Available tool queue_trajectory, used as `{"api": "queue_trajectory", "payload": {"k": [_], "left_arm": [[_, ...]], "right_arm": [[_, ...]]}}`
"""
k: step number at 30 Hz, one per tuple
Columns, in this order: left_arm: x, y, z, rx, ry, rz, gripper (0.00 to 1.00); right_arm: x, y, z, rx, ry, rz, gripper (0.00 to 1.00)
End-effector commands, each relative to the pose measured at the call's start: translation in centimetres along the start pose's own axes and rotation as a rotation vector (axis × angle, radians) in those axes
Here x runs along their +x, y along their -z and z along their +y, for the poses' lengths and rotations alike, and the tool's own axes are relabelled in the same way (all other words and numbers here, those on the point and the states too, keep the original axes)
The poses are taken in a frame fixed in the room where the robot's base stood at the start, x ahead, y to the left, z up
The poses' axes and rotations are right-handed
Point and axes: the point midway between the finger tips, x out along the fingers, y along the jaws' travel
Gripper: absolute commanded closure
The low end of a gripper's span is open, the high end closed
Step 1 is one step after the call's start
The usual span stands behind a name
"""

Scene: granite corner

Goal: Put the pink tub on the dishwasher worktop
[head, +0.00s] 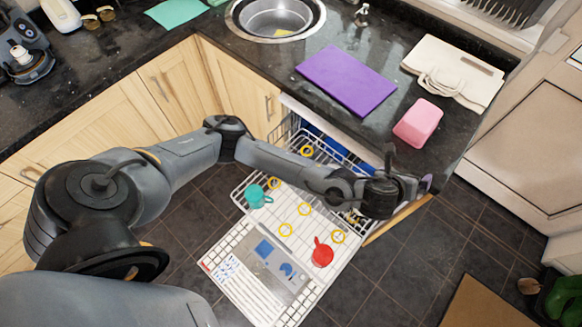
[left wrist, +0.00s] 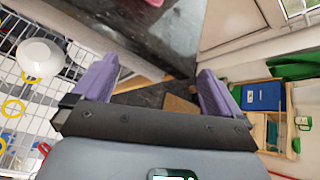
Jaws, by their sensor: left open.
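The pink tub (head: 418,123) sits on the dark worktop (head: 385,50) above the dishwasher, near its front edge. Its body is a rounded block in the head view. A pink sliver of it shows at the top edge of the left wrist view (left wrist: 152,2). My left gripper (head: 410,168) is just in front of the worktop edge, below the tub in the picture and apart from it. In the left wrist view its purple fingers (left wrist: 155,78) are spread wide with nothing between them. My right gripper is not in view.
The open dishwasher rack (head: 285,210) holds a teal mug (head: 257,196) and a red mug (head: 322,253). A white rounded item (left wrist: 40,58) shows in the rack. A purple board (head: 345,80) and a cream bag (head: 455,72) lie near the tub. A sink (head: 275,18) is further left.

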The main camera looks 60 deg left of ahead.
Motion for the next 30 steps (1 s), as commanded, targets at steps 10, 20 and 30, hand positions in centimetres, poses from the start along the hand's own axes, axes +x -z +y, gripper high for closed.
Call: {"api": "queue_trajectory", "payload": {"k": [10,20,30], "left_arm": [[-9.0,10.2,4.2,-1.043,-0.214,0.312,0.0],[-15.4,12.2,16.2,-1.895,-0.635,0.171,0.0],[-19.2,12.6,23.2,-2.211,-0.825,-0.058,0.0]], "right_arm": [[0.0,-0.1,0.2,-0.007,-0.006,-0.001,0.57],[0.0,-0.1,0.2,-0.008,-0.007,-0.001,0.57],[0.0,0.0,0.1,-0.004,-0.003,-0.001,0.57]]}}
